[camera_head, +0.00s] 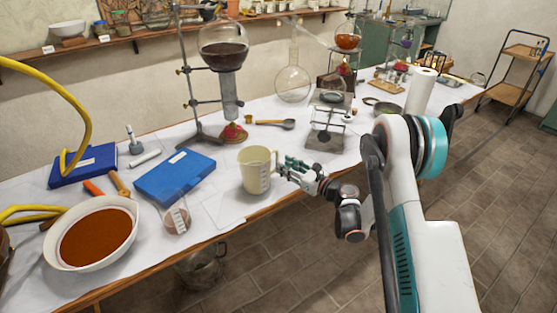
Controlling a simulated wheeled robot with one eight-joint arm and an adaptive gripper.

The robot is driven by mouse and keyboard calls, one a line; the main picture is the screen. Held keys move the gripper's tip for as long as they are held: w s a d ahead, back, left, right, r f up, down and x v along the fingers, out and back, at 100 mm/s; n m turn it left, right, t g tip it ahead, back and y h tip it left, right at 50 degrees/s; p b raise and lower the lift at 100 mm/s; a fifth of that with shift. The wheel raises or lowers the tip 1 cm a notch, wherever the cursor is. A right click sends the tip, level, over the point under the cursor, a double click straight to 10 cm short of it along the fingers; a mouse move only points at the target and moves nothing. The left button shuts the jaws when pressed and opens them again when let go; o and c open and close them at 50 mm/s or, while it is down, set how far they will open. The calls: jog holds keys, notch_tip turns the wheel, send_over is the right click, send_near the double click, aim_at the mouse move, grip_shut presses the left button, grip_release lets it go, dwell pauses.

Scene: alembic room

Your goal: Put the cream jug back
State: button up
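The cream jug (254,172) is a pale cream measuring jug with markings on its side. It is upright at the front edge of the white-covered table (215,207), and its handle side faces my gripper. My gripper (287,167) is at the jug's right side, at about the height of the handle. The fingertips overlap the handle area in this view, so I cannot tell if they touch or grip it. I also cannot tell whether the jug's base rests on the table.
Left of the jug are a blue book (175,177), a small glass dish (177,219) and a white bowl of brown-red contents (95,236). Behind it stand a flask on a stand (224,55), a wooden-handled spoon (270,123) and a balance (327,125). A glass pot (200,268) is below the table edge.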

jog(key=v, duration=0.7)
jog(key=s+r+n+g+h, duration=0.2)
jog(key=s+r+n+h, duration=0.1)
jog(key=s+r+n, duration=0.5)
jog(key=s+r+n+g+h, duration=0.25)
jog(key=r+n, duration=0.25)
jog(key=r, duration=0.6)
jog(key=s+d+n+h, duration=0.2)
jog(key=s+d+n, duration=0.1)
jog(key=s, duration=0.6)
jog(key=s+d+r+n+h, duration=0.1)
jog(key=s+d+n+h, duration=0.2)
jog(key=s+n, duration=0.3)
jog(key=s+d+r+n+h, duration=0.1)
jog(key=s+d+n+h, duration=0.2)
jog(key=s, duration=1)
jog(key=shift+d+n, duration=0.6)
jog(key=shift+n, duration=0.1)
jog(key=shift+s+r, duration=0.1)
jog(key=shift+r, duration=0.05)
